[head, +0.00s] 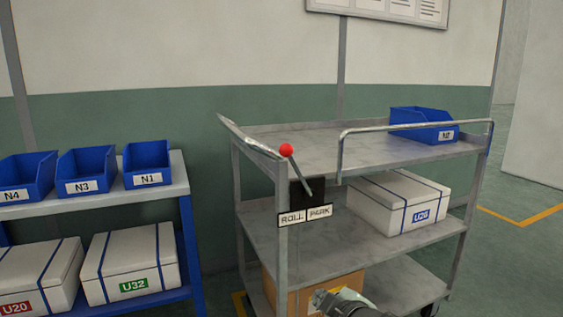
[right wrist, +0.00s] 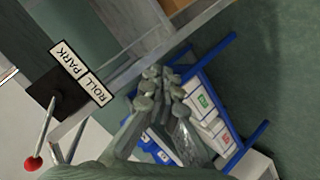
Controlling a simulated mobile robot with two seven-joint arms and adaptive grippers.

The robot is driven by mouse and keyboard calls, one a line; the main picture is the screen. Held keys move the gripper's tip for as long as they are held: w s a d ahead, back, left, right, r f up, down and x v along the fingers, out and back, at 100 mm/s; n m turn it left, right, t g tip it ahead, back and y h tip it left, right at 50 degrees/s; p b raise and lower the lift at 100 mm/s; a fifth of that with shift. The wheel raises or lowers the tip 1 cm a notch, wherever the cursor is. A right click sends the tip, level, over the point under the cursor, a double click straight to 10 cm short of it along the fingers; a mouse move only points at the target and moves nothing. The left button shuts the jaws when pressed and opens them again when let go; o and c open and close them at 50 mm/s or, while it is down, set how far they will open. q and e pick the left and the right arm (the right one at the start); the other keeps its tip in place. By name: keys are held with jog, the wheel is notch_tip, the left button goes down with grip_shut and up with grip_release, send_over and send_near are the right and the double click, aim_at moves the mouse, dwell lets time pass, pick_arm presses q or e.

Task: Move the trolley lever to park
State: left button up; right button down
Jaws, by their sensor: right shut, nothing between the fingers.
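The trolley lever (head: 299,172) is a thin grey rod with a red knob (head: 286,150) on the trolley's front side. It rises from a black plate (head: 296,190) and tilts left, towards the ROLL side. Under the plate are a ROLL label (head: 291,218) and, right of it, a PARK label (head: 319,212). My right gripper (head: 325,299) is low at the bottom edge, below the labels and apart from the lever. In the right wrist view its fingers (right wrist: 160,76) are together and empty, with the red knob (right wrist: 33,163) at lower left. My left gripper is out of view.
The grey trolley (head: 262,205) carries a blue N2 bin (head: 420,132) on top, a white U26 box (head: 375,205) on the middle shelf and a cardboard box (head: 290,290) below. A blue rack (head: 190,240) with bins and boxes stands left. A handrail (head: 410,127) edges the trolley top.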

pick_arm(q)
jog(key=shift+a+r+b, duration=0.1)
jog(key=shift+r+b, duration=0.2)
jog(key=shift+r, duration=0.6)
pick_arm(e)
jog(key=w+a+r+n+t+y, duration=0.1)
jog(key=r+n, duration=0.3)
jog(key=r, duration=0.5)
jog(key=w+a+r+n+t+y, duration=0.1)
jog(key=a+r+n+y, duration=0.2)
jog(key=r, duration=0.6)
jog(key=w+a+r+n+t+y, duration=0.1)
jog(key=w+a+r+n, duration=0.1)
jog(key=r+n, duration=0.5)
notch_tip(320, 180, up, 2)
jog(key=shift+a+r+t+y, duration=0.1)
jog(key=shift+a+t+y, duration=0.3)
jog(key=shift+a, duration=0.5)
jog(key=shift+w, duration=0.1)
